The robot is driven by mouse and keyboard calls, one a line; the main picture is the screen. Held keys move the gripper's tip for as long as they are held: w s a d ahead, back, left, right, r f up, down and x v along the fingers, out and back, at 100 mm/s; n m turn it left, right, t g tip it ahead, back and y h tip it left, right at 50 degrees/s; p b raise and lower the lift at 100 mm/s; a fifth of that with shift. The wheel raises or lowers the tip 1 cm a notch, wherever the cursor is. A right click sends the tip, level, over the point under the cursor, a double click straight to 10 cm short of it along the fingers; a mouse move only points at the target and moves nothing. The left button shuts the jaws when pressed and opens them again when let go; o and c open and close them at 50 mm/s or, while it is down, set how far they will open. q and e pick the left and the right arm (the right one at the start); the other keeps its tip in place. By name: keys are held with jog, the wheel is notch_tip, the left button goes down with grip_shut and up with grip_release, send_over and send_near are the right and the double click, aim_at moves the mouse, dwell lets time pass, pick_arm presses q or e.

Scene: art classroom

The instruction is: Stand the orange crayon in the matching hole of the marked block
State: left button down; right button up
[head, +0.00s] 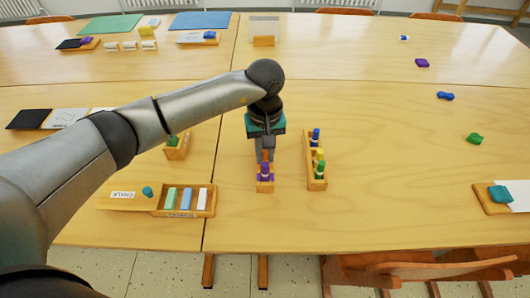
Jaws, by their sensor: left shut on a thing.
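My left gripper (266,154) points down over the far end of a small wooden block (265,188) near the table's front edge. It is shut on the orange crayon (265,158), of which only a small bit shows behind a purple crayon. The purple crayon (265,172) stands in the near part of this block, with purple marking around it. Whether the orange crayon's lower end is in a hole or above it cannot be told. My right gripper is not in view.
Just to the right, a longer wooden block (318,184) holds blue, yellow and green crayons. A chalk box (208,210) lies front left, and a small wooden holder (178,152) stands behind it. The table at right is mostly clear.

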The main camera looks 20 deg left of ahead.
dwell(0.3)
pick_arm(q)
jog(key=c, duration=0.7)
grip_release()
jog(key=shift+o, duration=1.1)
jog(key=shift+r, duration=0.1)
jog(key=shift+r+p, duration=1.8)
jog(key=shift+r, duration=1.1)
jog(key=shift+s, duration=0.1)
